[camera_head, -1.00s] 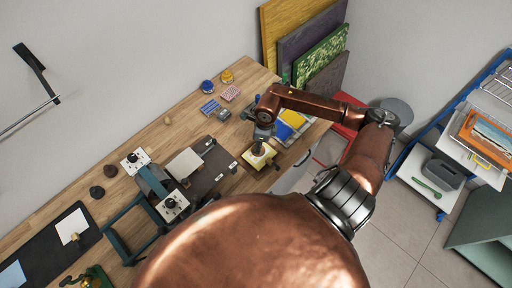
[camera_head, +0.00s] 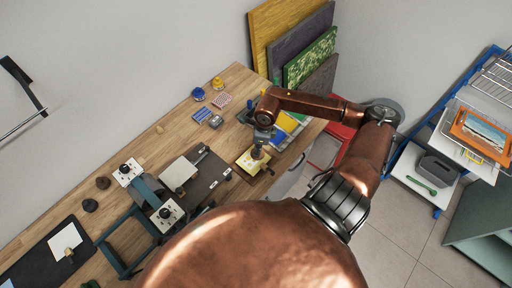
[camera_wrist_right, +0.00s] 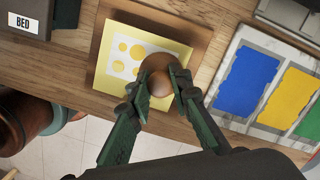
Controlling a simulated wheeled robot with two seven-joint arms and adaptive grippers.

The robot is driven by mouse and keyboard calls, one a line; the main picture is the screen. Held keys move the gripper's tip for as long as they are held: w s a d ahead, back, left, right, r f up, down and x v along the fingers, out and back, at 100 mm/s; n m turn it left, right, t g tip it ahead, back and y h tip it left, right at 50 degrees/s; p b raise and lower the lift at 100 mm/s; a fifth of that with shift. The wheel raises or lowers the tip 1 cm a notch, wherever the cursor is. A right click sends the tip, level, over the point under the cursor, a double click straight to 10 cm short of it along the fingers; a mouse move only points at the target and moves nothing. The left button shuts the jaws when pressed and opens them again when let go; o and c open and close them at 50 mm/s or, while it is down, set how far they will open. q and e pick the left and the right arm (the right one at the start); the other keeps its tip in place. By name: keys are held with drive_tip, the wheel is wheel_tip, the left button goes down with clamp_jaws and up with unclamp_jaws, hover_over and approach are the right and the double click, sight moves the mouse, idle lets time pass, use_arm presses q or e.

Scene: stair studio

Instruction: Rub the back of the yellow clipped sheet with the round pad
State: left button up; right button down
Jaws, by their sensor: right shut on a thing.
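The yellow sheet (camera_wrist_right: 105,86) lies on a brown board near the table's front edge, with a white paper patterned in yellow dots (camera_wrist_right: 128,56) on it. The sheet also shows in the head view (camera_head: 244,161). My right gripper (camera_wrist_right: 168,84) is shut on the round pad (camera_wrist_right: 158,65), a brown wooden knob, over the right part of the sheet. The pad's underside is hidden, so I cannot tell whether it touches the sheet. In the head view my right gripper (camera_head: 257,152) points down at the sheet. My left gripper is out of view.
A tray with blue, yellow and green patches (camera_wrist_right: 248,82) lies right of the board. A press with a teal frame (camera_head: 122,240) stands further left on the table. Coloured panels (camera_head: 290,45) lean on the wall.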

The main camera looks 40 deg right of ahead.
drive_tip(key=shift+s+a+b, duration=0.2)
drive_tip(key=shift+a+b, duration=0.2)
drive_tip(key=shift+a, duration=1.65)
drive_tip(key=shift+s+a+b, duration=0.1)
drive_tip(key=shift+a+b, duration=0.2)
drive_tip(key=shift+a, duration=0.65)
drive_tip(key=shift+d+b, duration=0.5)
drive_tip(key=shift+d, duration=1.6)
drive_tip(key=shift+d, duration=0.1)
drive_tip(key=shift+w+d, duration=0.2)
drive_tip(key=shift+d, duration=0.6)
drive_tip(key=shift+s+a+b, duration=0.15)
drive_tip(key=shift+a+b, duration=0.65)
drive_tip(key=shift+a, duration=1.25)
drive_tip(key=shift+a, duration=0.1)
drive_tip(key=shift+s+a+b, duration=0.1)
drive_tip(key=shift+a+b, duration=0.2)
drive_tip(key=shift+a, duration=0.55)
